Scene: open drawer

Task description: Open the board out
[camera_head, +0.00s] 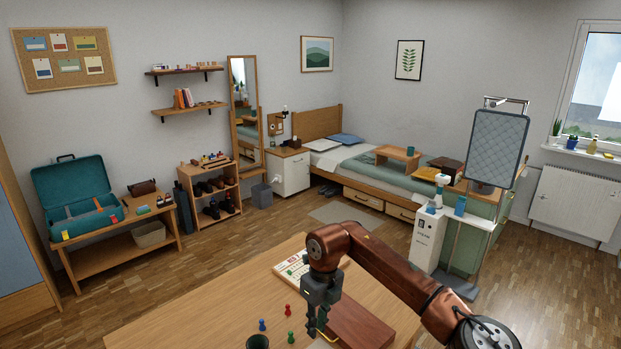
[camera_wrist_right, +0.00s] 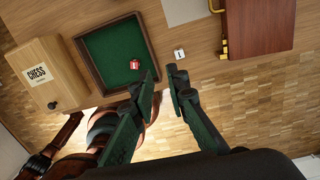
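The reddish-brown folded board (camera_head: 362,326) lies flat on the table, partly hidden behind my right gripper in the head view. In the right wrist view the board (camera_wrist_right: 262,25) is at the upper right, with brass fittings along its left edge. My right gripper (camera_head: 318,332) is above the table beside the board. In the right wrist view its fingers (camera_wrist_right: 160,78) are apart with nothing between them, left of and below the board. My left gripper does not show.
On the wooden table (camera_head: 190,315) are a printed light sheet (camera_head: 290,268), blue (camera_head: 262,325), red (camera_head: 288,309) and green (camera_head: 290,337) pawns and a dark cup (camera_head: 258,342).

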